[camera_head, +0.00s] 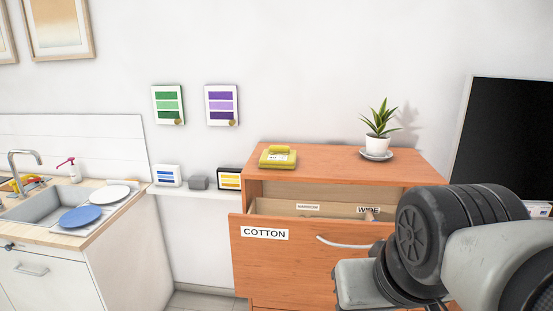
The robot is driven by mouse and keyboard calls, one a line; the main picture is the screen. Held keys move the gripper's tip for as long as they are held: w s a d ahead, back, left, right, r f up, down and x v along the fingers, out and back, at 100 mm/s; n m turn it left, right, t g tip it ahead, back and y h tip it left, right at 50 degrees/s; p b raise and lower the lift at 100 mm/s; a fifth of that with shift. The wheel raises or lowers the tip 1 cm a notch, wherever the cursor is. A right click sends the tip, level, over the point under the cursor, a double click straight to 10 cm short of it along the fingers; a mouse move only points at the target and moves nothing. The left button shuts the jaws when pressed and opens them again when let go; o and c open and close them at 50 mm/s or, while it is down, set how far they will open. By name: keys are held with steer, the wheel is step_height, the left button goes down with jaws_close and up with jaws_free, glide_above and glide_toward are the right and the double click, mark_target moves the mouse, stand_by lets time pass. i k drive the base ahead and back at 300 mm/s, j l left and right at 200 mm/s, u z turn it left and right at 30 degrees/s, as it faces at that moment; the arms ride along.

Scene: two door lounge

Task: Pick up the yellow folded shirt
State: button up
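The yellow folded shirt (278,157) lies flat on top of the orange-brown wooden dresser (330,162), near its left end. A small white label shows on its upper face. Nothing touches it from above. My arm fills the lower right of the view, in front of the dresser's right side, well to the right of the shirt. I cannot make out my gripper's fingers in this view.
The dresser's drawer (290,255), labelled COTTON, stands open, with NARROW and WIDE labels inside. A potted plant (379,132) stands on the dresser top. A shelf (200,190) with small boxes, a sink counter (100,215) with plates and a dark screen (510,140) flank it.

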mark_target(275, 157)
steer(key=z, duration=1.65)
steer(key=j+z, duration=0.15)
steer(key=j, duration=1)
steer(key=i+j, duration=0.1)
steer(key=j, duration=2.2)
